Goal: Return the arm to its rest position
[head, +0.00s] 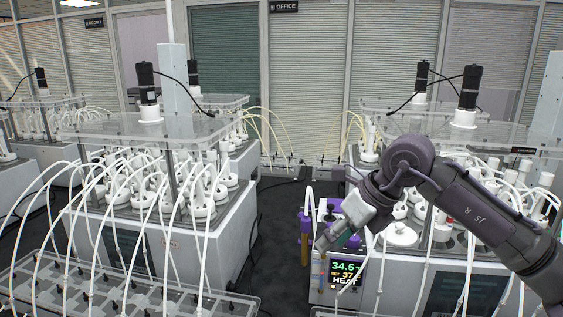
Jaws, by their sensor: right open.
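My right arm comes in from the right edge, bent at the elbow, in front of the right reactor unit (455,250). My right gripper (325,240) is at the arm's lower left end, close to the purple fixture (306,222) beside the heater display (346,275). It is open; I see nothing held in it. Whether it touches the fixture I cannot tell. My left gripper is not in view.
A left reactor unit (150,240) with white bottles and many white tubes stands at the left. A tube rack (130,290) crosses the lower left. Glass office walls (310,70) close off the back.

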